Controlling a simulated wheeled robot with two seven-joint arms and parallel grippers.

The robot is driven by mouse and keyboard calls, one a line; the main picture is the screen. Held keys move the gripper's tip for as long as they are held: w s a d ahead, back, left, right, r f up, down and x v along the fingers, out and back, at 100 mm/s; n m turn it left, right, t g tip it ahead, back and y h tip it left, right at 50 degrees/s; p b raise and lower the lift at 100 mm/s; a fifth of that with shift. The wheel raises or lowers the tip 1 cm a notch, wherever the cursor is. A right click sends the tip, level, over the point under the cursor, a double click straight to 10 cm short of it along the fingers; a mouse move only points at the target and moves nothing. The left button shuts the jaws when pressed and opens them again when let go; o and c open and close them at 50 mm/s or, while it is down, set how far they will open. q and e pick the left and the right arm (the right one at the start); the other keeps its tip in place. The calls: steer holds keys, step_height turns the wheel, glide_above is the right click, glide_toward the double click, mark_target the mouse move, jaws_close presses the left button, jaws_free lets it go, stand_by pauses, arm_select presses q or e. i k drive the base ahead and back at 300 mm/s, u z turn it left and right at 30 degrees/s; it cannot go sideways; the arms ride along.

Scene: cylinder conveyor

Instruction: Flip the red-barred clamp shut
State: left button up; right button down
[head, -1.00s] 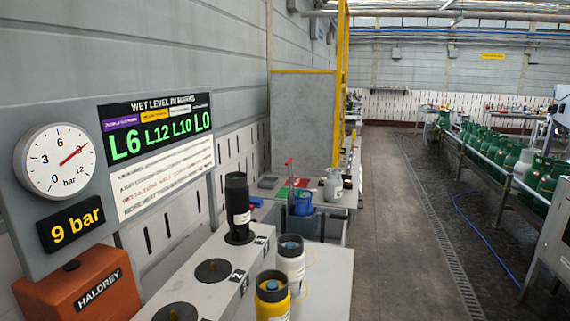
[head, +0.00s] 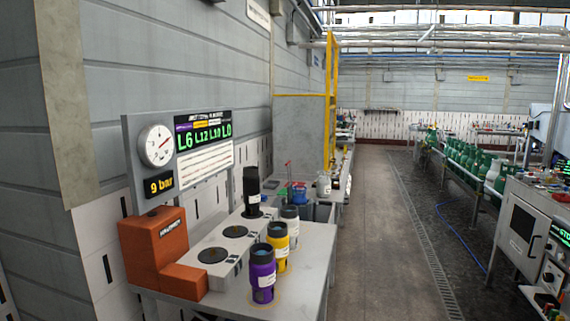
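No other red-barred clamp can be made out. Neither of my grippers is in view.
A near bench (head: 303,258) holds an orange HALDREY machine (head: 153,246), a black cylinder (head: 251,190) on a white block, and purple (head: 262,274), yellow (head: 278,245) and white-and-black cylinders. A grey cabinet (head: 519,232) stands right. The aisle floor (head: 372,240) is clear.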

mark_target(289, 162)
steer(key=z, duration=1.15)
steer(key=i, duration=5.1)
steer(key=u, duration=3.85)
